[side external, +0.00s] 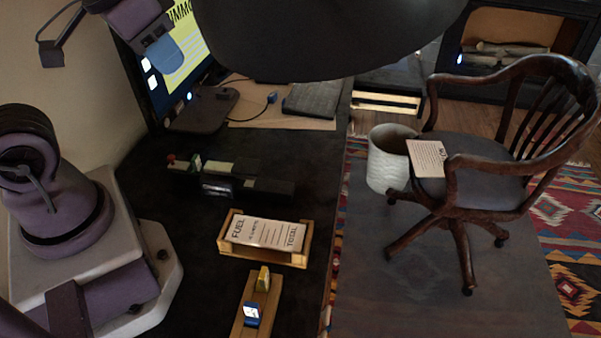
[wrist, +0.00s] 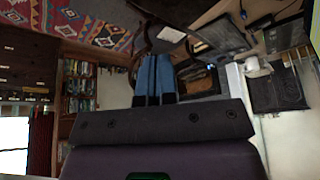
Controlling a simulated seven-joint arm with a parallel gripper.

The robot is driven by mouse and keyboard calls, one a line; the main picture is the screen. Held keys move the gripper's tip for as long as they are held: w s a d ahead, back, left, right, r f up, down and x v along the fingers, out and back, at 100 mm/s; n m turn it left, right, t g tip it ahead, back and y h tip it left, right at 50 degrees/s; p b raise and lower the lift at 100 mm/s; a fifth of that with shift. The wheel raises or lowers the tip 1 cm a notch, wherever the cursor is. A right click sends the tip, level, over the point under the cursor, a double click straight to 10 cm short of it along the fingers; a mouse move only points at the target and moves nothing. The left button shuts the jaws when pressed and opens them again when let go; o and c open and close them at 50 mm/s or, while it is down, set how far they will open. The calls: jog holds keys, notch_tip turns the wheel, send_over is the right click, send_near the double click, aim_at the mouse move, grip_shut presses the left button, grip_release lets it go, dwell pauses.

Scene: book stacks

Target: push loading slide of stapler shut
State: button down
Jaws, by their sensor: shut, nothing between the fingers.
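A long, low dark object (side external: 250,184) lies on the dark desk below the monitor and may be the stapler. It has a pale olive part on top and small red and white bits at its left end. The picture is too dark to tell its loading slide apart. My gripper (side external: 168,55) is high up in front of the monitor, well above and apart from that object. In the wrist view its two blue fingers (wrist: 154,60) are together with nothing between them. No stapler is recognisable in the wrist view.
A wooden tray (side external: 227,245) with paper slips and a narrow wooden holder (side external: 241,318) with small blue and yellow items stand on the desk's front part. A monitor (side external: 150,80) stands behind. A large dark rounded shape (side external: 330,45) covers the top middle. A chair (side external: 490,165) is off the desk's right edge.

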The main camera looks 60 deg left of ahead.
jog(key=shift+s+d+r+m+t, duration=0.15)
jog(key=shift+d+r+m+t, duration=0.25)
jog(key=shift+d+r, duration=0.4)
jog(key=shift+f, duration=0.1)
jog(key=s+a+f+n+g, duration=0.1)
jog(key=s+a+f+n, duration=0.2)
jog(key=n, duration=0.8)
jog(key=s+a+f+n+h, duration=0.1)
jog(key=s+a+f+n, duration=0.2)
jog(key=a+f+n, duration=0.5)
jog(key=s+a+f+n+g, duration=0.1)
jog(key=s+a+f+n, duration=0.2)
jog(key=a+f+n, duration=0.3)
jog(key=a+n, duration=0.4)
jog(key=n, duration=0.3)
jog(key=shift+s+n+g, duration=0.3)
jog(key=shift+s, duration=0.05)
